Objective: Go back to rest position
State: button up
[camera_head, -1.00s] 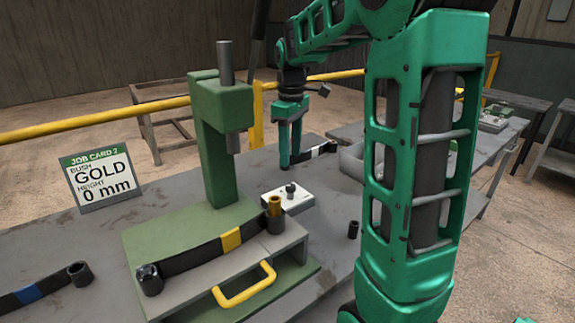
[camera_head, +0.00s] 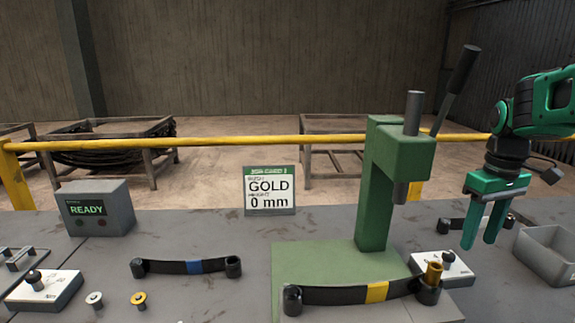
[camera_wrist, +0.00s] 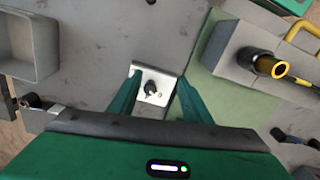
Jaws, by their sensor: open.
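My gripper (camera_head: 484,222) is at the right of the head view, raised over the bench, fingers pointing down, open and empty. In the wrist view its two fingers (camera_wrist: 155,97) stand apart, with a white block with a black knob (camera_wrist: 152,88) seen between and below them. That white block also shows in the head view (camera_head: 441,264), beside the green press (camera_head: 385,190). A gold bush (camera_head: 433,274) stands upright at the right eye of a dark leaf spring with a yellow band (camera_head: 376,292) on the press base.
A job card (camera_head: 269,191) reads GOLD, 0 mm. A grey box (camera_head: 97,207) reads READY. A blue-banded spring (camera_head: 186,266) lies at left, near another white block (camera_head: 42,291). A grey bin (camera_head: 549,257) stands at far right. A yellow rail (camera_head: 240,141) runs behind the bench.

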jog(key=s+a+f+m, duration=0.1)
jog(key=s+f+m, duration=0.3)
jog(key=s, duration=0.6)
jog(key=s+a+f+m, duration=0.2)
jog(key=s+f+m, duration=0.1)
jog(key=s, duration=0.8)
jog(key=shift+s+f+m, duration=0.15)
jog(key=shift+f+m, duration=0.2)
jog(key=shift+m, duration=0.45)
jog(key=shift+w+f, duration=0.25)
jog(key=shift+w, duration=0.35)
